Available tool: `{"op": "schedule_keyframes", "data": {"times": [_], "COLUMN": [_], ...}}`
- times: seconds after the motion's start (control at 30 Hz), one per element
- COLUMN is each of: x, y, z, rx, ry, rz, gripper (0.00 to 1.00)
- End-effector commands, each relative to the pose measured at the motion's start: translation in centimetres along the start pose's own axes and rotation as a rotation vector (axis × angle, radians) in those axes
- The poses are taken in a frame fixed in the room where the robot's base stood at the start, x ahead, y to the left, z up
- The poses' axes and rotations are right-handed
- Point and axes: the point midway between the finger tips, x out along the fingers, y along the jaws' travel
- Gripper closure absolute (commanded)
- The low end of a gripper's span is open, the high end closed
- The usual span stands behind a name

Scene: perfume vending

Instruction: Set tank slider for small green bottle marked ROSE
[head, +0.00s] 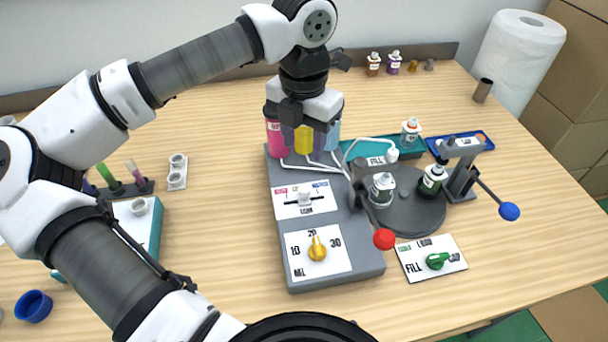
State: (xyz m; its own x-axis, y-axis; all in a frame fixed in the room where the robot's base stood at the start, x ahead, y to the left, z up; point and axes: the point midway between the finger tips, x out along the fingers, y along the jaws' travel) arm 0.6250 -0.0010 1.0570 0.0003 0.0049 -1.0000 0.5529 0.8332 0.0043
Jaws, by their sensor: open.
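The tank slider (305,199) is a pale knob on a white panel with coloured labels, on the sloping grey machine (284,245). It sits near the middle of its slot. My gripper (306,140) is open and empty, pointing down, and overlaps the pink tank (274,138), yellow tank (303,140) and blue tank (334,133) in the picture. It is farther back than the slider and apart from it.
A yellow volume knob (317,250) sits below the slider. A red-ended lever (383,239), a blue-ended lever (509,211) and a green FILL knob (437,261) are at the right. Small bottles (373,64) stand at the back. Table is clear at front right.

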Motion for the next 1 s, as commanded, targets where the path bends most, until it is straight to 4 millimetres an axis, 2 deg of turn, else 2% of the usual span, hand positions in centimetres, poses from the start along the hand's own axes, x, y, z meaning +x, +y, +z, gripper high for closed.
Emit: {"op": "schedule_keyframes", "data": {"times": [0.3, 0.5, 0.7, 1.0], "x": [6.5, 9.9, 11.6, 11.9], "y": [-0.2, -0.2, -0.2, -0.2], "z": [-0.1, 0.0, 0.0, 0.1], "rx": [0.004, 0.003, 0.003, 0.004], "ry": [0.000, -0.002, -0.003, -0.003], "rz": [-0.007, -0.007, -0.004, -0.004], "gripper": [0.56, 0.56, 0.56, 0.56]}}
